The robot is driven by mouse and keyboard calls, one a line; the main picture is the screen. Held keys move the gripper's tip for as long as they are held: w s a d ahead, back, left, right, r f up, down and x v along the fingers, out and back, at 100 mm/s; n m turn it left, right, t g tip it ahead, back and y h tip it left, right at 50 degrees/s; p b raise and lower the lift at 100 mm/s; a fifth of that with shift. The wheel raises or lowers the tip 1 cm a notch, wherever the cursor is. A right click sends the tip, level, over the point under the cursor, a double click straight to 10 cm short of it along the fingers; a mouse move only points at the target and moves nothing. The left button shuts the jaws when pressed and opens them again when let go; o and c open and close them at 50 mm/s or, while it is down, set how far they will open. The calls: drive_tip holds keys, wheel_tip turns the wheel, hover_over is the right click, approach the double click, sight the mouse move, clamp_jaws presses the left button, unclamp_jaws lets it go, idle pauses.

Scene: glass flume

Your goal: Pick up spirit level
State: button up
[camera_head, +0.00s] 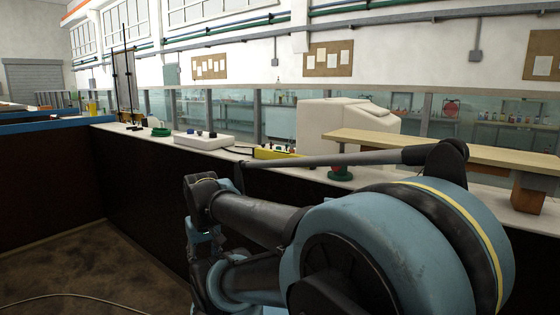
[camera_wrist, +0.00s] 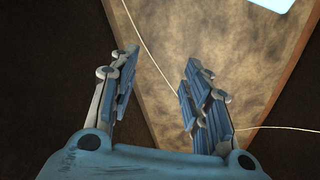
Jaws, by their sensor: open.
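A yellow bar that looks like the spirit level (camera_head: 277,153) lies on the white counter in the head view, in front of a large pale block. My arm's long dark link crosses just below it and hides part of its lower edge. The spirit level does not show in the wrist view. In the head view my arm hangs in front of the counter, and the gripper's fingers cannot be made out there.
A large pale block (camera_head: 330,121) and a wooden plank (camera_head: 450,150) on supports stand on the counter to the right. A white box (camera_head: 203,141) and a green ring (camera_head: 161,132) lie left of the level. A thin cord (camera_wrist: 150,50) runs across the brown floor.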

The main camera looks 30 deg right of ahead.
drive_tip(key=w+d+r+m, duration=0.3)
drive_tip(key=w+r+m, duration=0.15)
drive_tip(key=r, duration=0.25)
drive_tip(key=w+d+r+m, duration=0.3)
drive_tip(key=w+r+m, duration=0.15)
drive_tip(key=r, duration=0.25)
wheel_tip(320, 180, up, 23)
drive_tip(key=m+t+y, duration=0.2)
drive_tip(key=m, duration=2.1)
hover_over(282, 154)
drive_tip(key=s+d, duration=0.3)
drive_tip(key=s, duration=0.2)
drive_tip(key=x, duration=1.2)
drive_tip(key=shift+w+d+x, duration=0.1)
drive_tip(key=shift+d+x, duration=0.05)
drive_tip(key=shift+x, duration=0.7)
drive_tip(key=shift+w+d+x, duration=0.1)
drive_tip(key=shift+d+x, duration=0.05)
drive_tip(key=shift+x, duration=0.7)
drive_tip(key=shift+w+d+x, duration=0.1)
drive_tip(key=shift+d+x, duration=0.05)
drive_tip(key=shift+x, duration=0.7)
clamp_jaws()
